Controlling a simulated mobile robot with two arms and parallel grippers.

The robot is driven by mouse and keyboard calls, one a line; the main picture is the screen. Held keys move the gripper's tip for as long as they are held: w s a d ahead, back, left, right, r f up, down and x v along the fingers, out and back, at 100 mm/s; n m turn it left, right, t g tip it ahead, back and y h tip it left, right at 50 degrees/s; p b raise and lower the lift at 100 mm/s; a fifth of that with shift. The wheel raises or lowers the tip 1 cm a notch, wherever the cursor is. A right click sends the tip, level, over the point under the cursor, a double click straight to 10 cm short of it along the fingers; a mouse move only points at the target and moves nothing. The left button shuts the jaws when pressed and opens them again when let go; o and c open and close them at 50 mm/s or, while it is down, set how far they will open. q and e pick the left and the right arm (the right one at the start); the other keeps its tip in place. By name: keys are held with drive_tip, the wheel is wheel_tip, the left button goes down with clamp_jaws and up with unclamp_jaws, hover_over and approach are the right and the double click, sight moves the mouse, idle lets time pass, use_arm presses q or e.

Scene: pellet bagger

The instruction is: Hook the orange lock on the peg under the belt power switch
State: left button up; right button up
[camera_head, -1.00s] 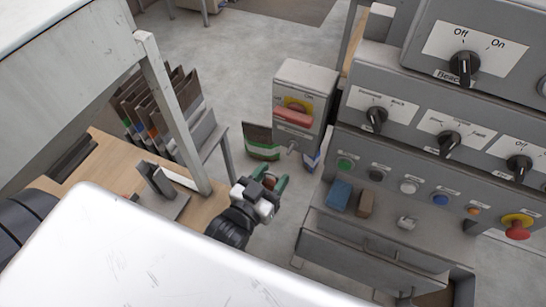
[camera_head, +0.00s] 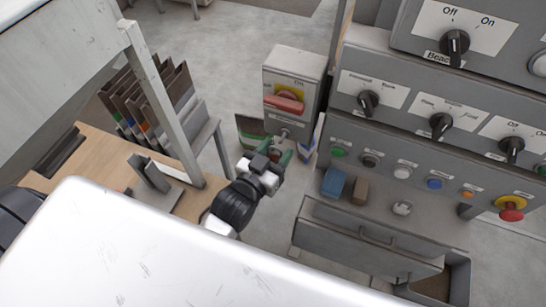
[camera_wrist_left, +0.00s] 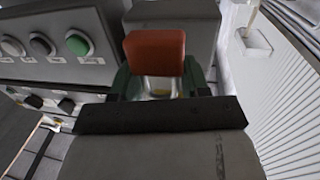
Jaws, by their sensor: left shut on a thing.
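The belt power switch is a grey box (camera_head: 295,68) with a red rotary handle (camera_head: 284,103) on a yellow plate. A short peg (camera_head: 284,132) shows below the handle, just beyond my left gripper. My left gripper (camera_head: 283,153) has green fingers and is close under the box. In the left wrist view, its fingers (camera_wrist_left: 156,78) are shut on the orange lock (camera_wrist_left: 155,50), whose red-orange body faces the camera. The lock's shackle and any contact with the peg are hidden. My right gripper is not in view.
A grey control panel (camera_head: 440,107) with knobs and buttons stands to the right. A blue block (camera_head: 334,182) and a brown block (camera_head: 359,190) lie on its ledge. A wooden table (camera_head: 100,150) with folders (camera_head: 165,90) is at left. Bags stand on the floor behind the gripper.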

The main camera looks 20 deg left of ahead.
sight(288, 134)
use_arm(q)
drive_tip(key=shift+w, duration=0.55)
drive_tip(key=shift+w+f+b, duration=0.2)
drive_tip(key=shift+w+b, duration=0.6)
drive_tip(key=shift+w, duration=0.2)
drive_tip(key=shift+w+f, duration=0.1)
drive_tip(key=shift+w, duration=0.3)
drive_tip(key=shift+f, duration=0.1)
drive_tip(key=o, duration=0.8)
drive_tip(key=shift+d, duration=0.1)
drive_tip(key=shift+c, duration=0.2)
drive_tip(key=shift+o, duration=1.2)
drive_tip(key=shift+d, duration=0.15)
